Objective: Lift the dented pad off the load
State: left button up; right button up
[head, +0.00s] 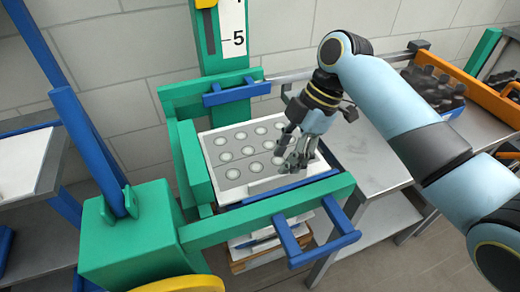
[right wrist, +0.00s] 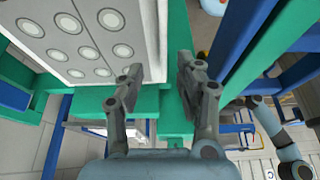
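The dented pad (head: 241,153) is a grey panel with rows of round pale dents and a white border. It lies flat on top of the load inside the green frame; the load under it is mostly hidden. In the right wrist view the pad (right wrist: 75,38) fills the upper left. My right gripper (head: 292,163) is over the pad's right part in the head view. Its two fingers (right wrist: 160,78) are apart, with the pad's white edge showing between them and nothing clearly gripped. I cannot tell whether a finger touches the pad. My left gripper is not seen.
The green frame (head: 268,213) with blue handles surrounds the pad. A green post with a "5" sign (head: 233,40) rises behind. A grey metal table (head: 368,160) stands at right, with a crate of dark bottles (head: 432,88). A blue bar (head: 88,135) slants up at left.

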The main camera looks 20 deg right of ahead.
aim_at(279, 176)
jog(key=shift+a+f, duration=0.1)
jog(key=shift+f, duration=0.2)
jog(key=x, duration=0.3)
jog(key=p+x, duration=0.1)
jog(key=x, duration=0.1)
jog(key=shift+s+f, duration=0.1)
jog(key=shift+s, duration=0.25)
jog(key=shift+c, duration=0.6)
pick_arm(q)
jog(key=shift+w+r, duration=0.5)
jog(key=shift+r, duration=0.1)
pick_arm(e)
grip_shut()
